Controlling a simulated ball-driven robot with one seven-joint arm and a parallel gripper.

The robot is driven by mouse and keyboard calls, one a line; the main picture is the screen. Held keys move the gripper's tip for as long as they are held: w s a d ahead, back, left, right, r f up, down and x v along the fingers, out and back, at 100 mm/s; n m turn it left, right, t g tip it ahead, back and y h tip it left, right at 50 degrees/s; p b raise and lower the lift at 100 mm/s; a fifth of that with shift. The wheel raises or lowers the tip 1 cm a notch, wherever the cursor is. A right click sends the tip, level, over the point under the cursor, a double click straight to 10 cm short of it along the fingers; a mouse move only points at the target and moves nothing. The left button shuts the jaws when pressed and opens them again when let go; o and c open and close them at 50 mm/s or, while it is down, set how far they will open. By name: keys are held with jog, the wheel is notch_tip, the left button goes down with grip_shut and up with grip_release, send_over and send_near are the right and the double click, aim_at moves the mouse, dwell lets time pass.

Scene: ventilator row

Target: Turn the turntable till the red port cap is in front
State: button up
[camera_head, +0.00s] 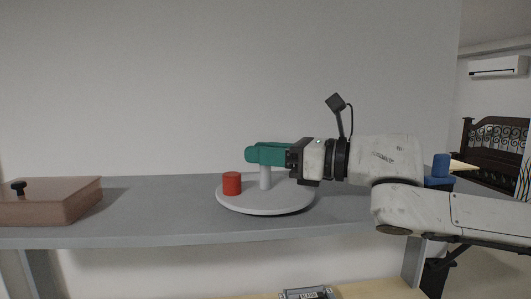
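The turntable (265,205) is a round, light grey disc on the grey shelf, near its front edge. A pale upright post (265,178) rises near the middle of the disc. My gripper (252,152), with teal fingers, reaches in from the right at the height of the post's top. The fingers hide the top of the post. Whether they grip it or only pass in front of it is unclear.
A brownish box with a black knob (50,201) sits on the shelf at the left. A blue object (441,165) is at the right, behind my arm. The shelf (155,205) is clear between the box and the turntable. A grey item (307,293) lies below.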

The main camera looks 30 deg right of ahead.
jog(key=o, duration=0.4)
jog(key=b+v, duration=0.1)
jog(key=v, duration=0.9)
jog(key=shift+s+d+b, duration=0.25)
jog(key=shift+d+b, duration=0.05)
jog(key=shift+b, duration=0.05)
jog(key=shift+c, duration=0.2)
